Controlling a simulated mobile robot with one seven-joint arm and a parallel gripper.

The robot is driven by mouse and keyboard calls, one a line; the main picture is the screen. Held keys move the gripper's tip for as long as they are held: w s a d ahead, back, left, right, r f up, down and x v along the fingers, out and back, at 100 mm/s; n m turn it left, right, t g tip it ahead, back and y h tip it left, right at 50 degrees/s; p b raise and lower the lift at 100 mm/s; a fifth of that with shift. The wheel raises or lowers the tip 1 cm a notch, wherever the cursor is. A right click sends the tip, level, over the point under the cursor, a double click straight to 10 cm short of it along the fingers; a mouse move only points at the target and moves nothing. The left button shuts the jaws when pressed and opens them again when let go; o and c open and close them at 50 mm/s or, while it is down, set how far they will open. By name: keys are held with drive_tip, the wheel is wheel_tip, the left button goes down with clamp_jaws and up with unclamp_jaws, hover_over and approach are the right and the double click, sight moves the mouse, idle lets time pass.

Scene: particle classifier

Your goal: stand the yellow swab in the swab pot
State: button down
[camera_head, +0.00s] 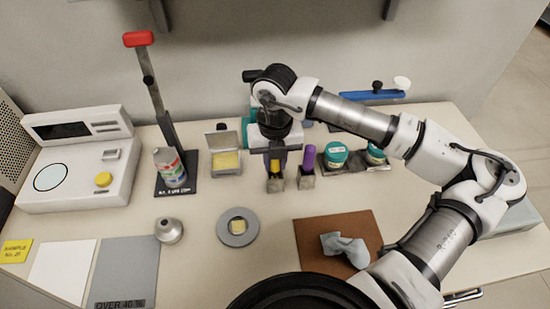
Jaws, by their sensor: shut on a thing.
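My gripper (275,156) points down at the back middle of the bench, with its fingers shut on the yellow swab (275,167). Only a short yellow part of the swab shows between and below the fingers. It looks upright. Directly below is a small grey square pot (276,185), and the swab's lower end is at or inside its mouth; I cannot tell how deep. A second small grey pot (306,180) stands just right of it with an upright purple swab (309,157) in it.
Teal-lidded jars (336,154) stand close on the right. An open box with a yellow inside (226,162) is close on the left, then a bottle (170,168) on a tall stand's base. A brown mat (338,225) with a grey cloth lies in front.

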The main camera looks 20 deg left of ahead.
drive_tip(key=shift+f, duration=0.25)
drive_tip(key=shift+f, duration=0.15)
drive_tip(key=c, duration=1.2)
unclamp_jaws()
drive_tip(key=shift+c, duration=0.2)
drive_tip(key=shift+r, duration=0.35)
wheel_tip(320, 180, up, 12)
drive_tip(key=shift+f+b, duration=0.15)
drive_tip(key=shift+b, duration=0.95)
